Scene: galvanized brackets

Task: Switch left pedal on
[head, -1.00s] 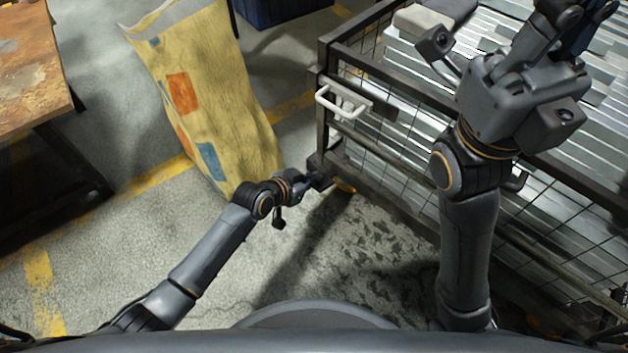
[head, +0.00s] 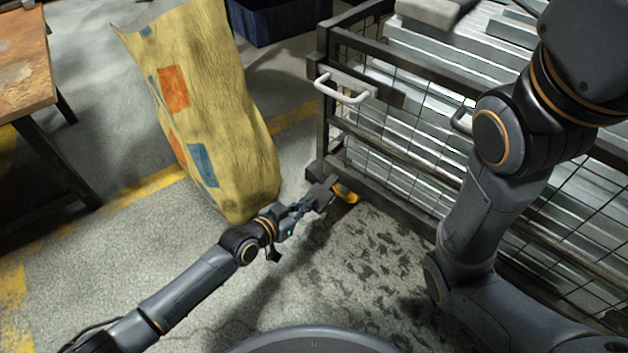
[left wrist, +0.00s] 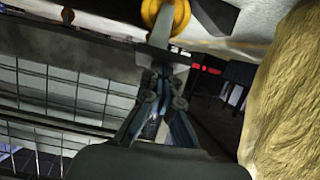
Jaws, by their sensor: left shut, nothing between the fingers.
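A dark metal mesh cart (head: 365,172) stands at the right on small wheels. At its near-left bottom corner a yellow wheel part (head: 346,192) shows; the yellow wheel also shows at the top of the left wrist view (left wrist: 168,14). I cannot make out the left pedal clearly; my gripper covers much of that corner. My left gripper (head: 322,190) is shut and empty, low at this corner. In the left wrist view its closed fingers (left wrist: 163,70) point at the wheel; whether they touch anything there I cannot tell. My right gripper is out of view.
The cart has a white handle (head: 343,92) and holds galvanized metal pieces (head: 440,62). A yellow sack (head: 215,120) stands close to the left of my left gripper. A rusty-topped table (head: 25,60) is at the far left, a dark blue bin (head: 275,18) behind. Floor in front is clear.

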